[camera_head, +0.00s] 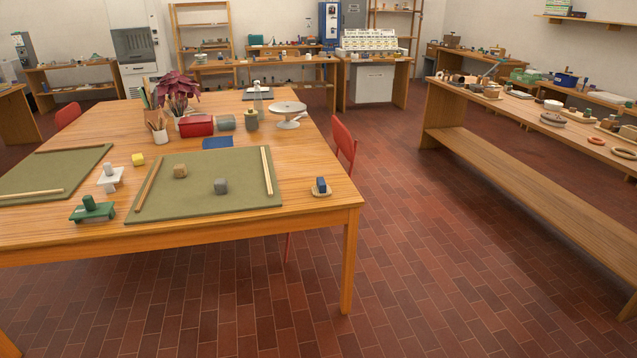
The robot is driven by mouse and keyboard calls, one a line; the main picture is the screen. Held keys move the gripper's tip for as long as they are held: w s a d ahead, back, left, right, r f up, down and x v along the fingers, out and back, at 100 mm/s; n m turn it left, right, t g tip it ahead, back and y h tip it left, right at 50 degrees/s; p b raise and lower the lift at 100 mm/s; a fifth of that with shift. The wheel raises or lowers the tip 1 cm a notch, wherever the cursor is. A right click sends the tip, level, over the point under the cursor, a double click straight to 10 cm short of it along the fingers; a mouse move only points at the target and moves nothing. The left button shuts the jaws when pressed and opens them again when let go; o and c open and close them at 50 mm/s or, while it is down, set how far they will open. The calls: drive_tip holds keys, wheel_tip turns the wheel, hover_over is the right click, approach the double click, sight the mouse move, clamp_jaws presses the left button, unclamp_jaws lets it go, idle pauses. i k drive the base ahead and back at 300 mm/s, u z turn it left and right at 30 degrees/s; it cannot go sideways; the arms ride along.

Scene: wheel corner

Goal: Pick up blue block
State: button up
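A small dark blue block (321,184) sits on a small pale dish (314,190) near the right front corner of the large wooden table (300,205). A yellow block (138,159) lies left of that mat. My gripper is not in this view.
A second green mat (40,180), a white stand (109,176) and a green tool (90,208) lie at the left. A red box (196,125) and potted plant (177,90) stand farther back. A red chair (343,140) is behind the table's right side. The brick floor (430,260) is clear.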

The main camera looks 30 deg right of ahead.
sight(321, 189)
drive_tip(key=u, duration=0.05)
drive_tip(key=i, duration=1)
drive_tip(key=u, duration=0.35)
